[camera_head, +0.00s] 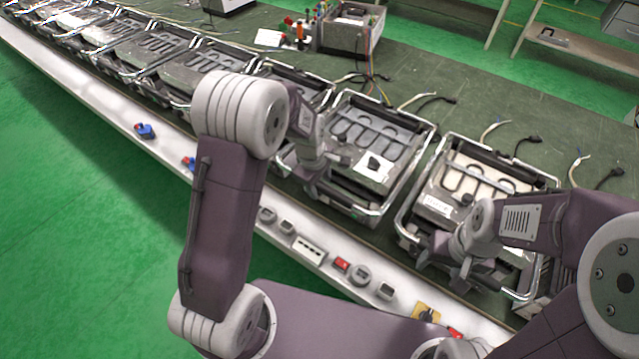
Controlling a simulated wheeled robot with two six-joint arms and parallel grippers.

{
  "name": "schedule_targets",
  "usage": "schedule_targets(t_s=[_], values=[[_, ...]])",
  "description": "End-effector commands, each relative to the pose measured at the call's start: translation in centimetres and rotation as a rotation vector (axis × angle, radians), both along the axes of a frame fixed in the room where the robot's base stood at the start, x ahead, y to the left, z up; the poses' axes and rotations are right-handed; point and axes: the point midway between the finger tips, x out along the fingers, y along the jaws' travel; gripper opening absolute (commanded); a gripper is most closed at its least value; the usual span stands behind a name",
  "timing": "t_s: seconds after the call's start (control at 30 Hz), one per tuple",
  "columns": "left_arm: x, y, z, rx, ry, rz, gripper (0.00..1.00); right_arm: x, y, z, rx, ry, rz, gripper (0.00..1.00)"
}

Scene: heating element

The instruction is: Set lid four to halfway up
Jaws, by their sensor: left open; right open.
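Heating-element units with chrome tube frames stand in a long row on the bench. The nearest right unit (494,181) shows a pale panel, a dark looped element and a white label. The unit to its left (385,125) shows a similar element and a white label with a black mark. I cannot tell which one is lid four or how far any lid is raised. My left gripper (308,178) is open, at the left front of the second unit. My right gripper (452,262) is open, at the front of the right unit. Contact is unclear for both.
A white front rail (110,118) runs along the bench and carries red, blue and grey knobs and sockets. Loose cables with plugs (528,140) lie behind the units. A metal box (352,28) with wires stands at the back. The green table top (560,100) is partly clear.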

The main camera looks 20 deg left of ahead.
Motion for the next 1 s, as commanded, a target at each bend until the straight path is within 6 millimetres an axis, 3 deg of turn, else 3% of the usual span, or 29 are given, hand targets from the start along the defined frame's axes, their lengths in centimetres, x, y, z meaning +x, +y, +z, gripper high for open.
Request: schedule_targets(t_s=[0.07,0.2,0.23,1.0], values=[[0.0,0.0,0.02,0.0,0.0,0.0,0.43,0.0,0.0,0.0,0.0,0.0,0.0,0.6],[-0.01,0.01,0.02,0.0,0.0,0.0,0.04,0.0,0.0,0.0,0.0,0.0,0.0,0.6],[-0.01,0.01,0.02,0.0,0.0,0.0,0.0,0.0,0.0,0.0,0.0,0.0,0.0,0.6],[0.03,0.02,0.07,0.001,-0.001,0.0,0.0,0.0,0.0,0.01,0.0,0.0,0.0,0.6]])
